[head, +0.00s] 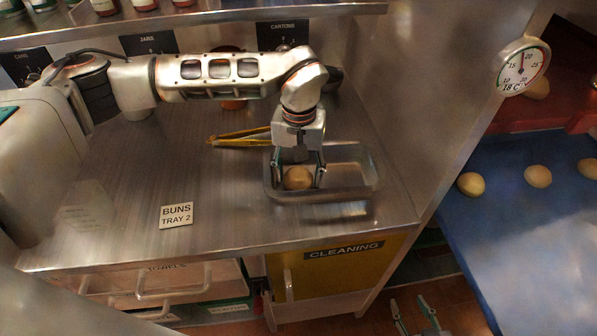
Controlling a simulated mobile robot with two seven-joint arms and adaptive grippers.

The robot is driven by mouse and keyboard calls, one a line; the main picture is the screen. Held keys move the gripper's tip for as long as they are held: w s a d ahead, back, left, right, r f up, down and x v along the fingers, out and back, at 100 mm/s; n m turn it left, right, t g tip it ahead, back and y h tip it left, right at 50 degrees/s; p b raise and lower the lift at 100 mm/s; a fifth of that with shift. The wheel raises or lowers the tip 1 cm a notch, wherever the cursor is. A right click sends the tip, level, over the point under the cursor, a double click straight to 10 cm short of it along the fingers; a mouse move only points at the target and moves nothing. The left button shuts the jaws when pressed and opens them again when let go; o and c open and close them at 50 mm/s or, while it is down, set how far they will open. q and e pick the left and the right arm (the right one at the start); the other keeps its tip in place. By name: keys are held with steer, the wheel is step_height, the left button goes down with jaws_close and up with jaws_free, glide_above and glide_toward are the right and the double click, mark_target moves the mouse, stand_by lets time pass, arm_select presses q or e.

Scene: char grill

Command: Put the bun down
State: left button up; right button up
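A round golden-brown bun (298,178) is at the front left part of a shallow metal tray (352,190) on the steel counter. My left gripper (298,183) points down over the tray, one finger on each side of the bun. The fingers are spread about as wide as the bun, and I cannot tell whether they touch it. The bun's underside is hidden, so its contact with the tray floor is unclear. The right part of the tray is empty. My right gripper (414,308) is low at the bottom edge, open and empty.
Yellow tongs (240,138) lie left of the tray. A steel partition with a thermometer (522,66) stands to the right. Beyond it, several buns (538,176) rest on a blue surface (530,235). The front left counter is mostly clear.

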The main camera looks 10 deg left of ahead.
mark_target(298, 171)
arm_select(q)
step_height(298, 171, up, 12)
steer(key=b, duration=0.1)
steer(key=shift+r, duration=0.15)
stand_by(0.5)
steer(key=shift+s, duration=0.1)
